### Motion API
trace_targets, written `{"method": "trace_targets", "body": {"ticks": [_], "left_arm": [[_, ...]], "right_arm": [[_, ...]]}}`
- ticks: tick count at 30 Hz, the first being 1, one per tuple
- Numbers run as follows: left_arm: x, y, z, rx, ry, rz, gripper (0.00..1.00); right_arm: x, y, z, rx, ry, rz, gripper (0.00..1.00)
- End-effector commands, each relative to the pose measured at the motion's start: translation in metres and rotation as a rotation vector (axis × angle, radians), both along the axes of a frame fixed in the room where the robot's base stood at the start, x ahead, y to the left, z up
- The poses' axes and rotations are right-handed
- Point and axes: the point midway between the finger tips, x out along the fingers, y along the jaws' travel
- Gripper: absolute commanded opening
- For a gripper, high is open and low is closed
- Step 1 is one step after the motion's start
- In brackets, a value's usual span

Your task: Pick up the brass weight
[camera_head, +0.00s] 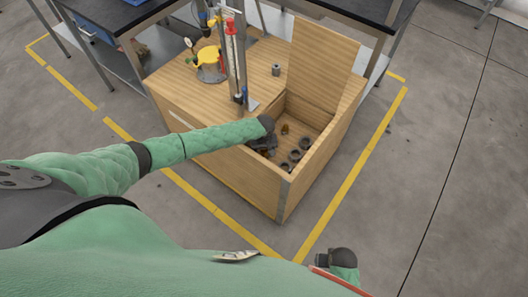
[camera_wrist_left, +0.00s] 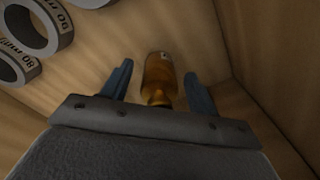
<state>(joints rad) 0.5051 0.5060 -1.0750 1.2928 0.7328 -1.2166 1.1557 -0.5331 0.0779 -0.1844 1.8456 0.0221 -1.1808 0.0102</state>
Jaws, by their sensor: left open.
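The brass weight (camera_head: 285,129) is a small golden piece inside the open wooden box (camera_head: 319,150). In the left wrist view the weight (camera_wrist_left: 158,80) lies between the two fingers of my left gripper (camera_wrist_left: 158,77). The fingers are apart, with a gap on each side of the weight. In the head view my left gripper (camera_head: 265,146) reaches down into the box, and its fingers are hard to make out. My right gripper is not seen; only a dark end of my right arm shows at the bottom.
Several dark rings (camera_head: 294,156) lie in the box beside the weight; labelled rings (camera_wrist_left: 38,25) show at the upper left of the wrist view. The box walls and raised lid (camera_head: 322,62) are close by. A metal column stand (camera_head: 236,65) and a small grey cylinder (camera_head: 276,70) stand on the box top.

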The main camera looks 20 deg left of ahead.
Motion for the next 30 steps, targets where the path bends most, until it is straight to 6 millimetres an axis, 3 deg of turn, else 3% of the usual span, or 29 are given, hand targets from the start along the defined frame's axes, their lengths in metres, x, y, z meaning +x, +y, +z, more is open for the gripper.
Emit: {"method": "trace_targets", "body": {"ticks": [7,16,25,30], "left_arm": [[0.000,0.000,-0.001,0.000,0.000,-0.001,0.58],[0.000,0.000,-0.001,0.000,0.000,-0.001,0.00],[0.000,0.000,0.003,-0.001,0.000,0.000,0.00],[0.000,-0.001,0.022,-0.001,-0.002,-0.001,0.00]], "right_arm": [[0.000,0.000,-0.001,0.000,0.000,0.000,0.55],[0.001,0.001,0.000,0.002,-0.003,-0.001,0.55],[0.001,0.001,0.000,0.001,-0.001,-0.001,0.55],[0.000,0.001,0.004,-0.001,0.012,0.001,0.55]]}}
